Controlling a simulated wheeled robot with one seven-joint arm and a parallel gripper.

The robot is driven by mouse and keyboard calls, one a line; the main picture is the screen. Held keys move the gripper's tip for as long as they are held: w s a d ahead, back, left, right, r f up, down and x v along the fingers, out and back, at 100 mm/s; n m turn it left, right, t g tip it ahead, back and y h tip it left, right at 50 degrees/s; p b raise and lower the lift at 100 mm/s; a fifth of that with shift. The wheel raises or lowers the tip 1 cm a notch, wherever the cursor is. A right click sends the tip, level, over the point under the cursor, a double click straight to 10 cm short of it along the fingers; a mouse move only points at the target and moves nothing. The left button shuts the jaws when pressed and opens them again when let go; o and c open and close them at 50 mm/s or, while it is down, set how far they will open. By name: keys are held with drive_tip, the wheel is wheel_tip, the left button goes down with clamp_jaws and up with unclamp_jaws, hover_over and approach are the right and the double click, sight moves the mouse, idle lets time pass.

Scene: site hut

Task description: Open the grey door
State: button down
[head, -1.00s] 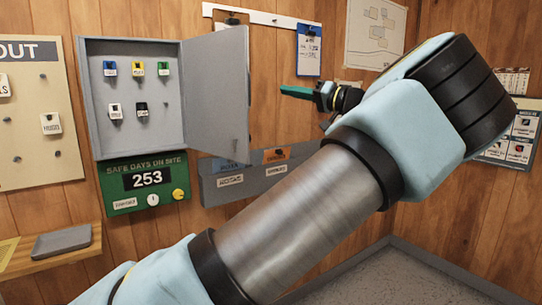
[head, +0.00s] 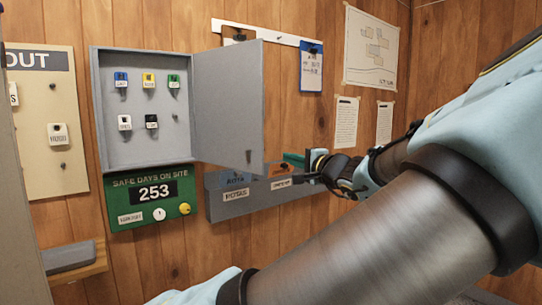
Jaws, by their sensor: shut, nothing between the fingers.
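The grey door (head: 228,104) belongs to a grey key cabinet (head: 105,115) on the wood wall. The door stands wide open, swung out to the right on the cabinet's right side. Several coloured key tags hang in the uncovered cabinet. My gripper (head: 298,179) is to the right of the door and lower, apart from it in the picture, in front of the wall pocket. It is shut and empty. Its fingertips are small and dark against the pocket, and part of the wrist is hidden by my arm.
A grey wall pocket (head: 228,212) labelled ROTAS hangs below the door. A green safety sign (head: 125,213) reading 253 is under the cabinet. A clipboard (head: 311,68) hangs from a white rail at upper right. A wooden shelf (head: 88,268) is at lower left.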

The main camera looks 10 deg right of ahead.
drive_tip(key=shift+w+a+p, duration=0.25)
drive_tip(key=shift+a+p, duration=0.15)
drive_tip(key=shift+a, duration=0.4)
drive_tip(key=shift+w+a+p, duration=0.3)
drive_tip(key=shift+a+p, duration=0.05)
drive_tip(key=shift+a, duration=0.4)
drive_tip(key=shift+w+a+p, duration=0.25)
drive_tip(key=shift+a+p, duration=0.15)
drive_tip(key=shift+a, duration=0.4)
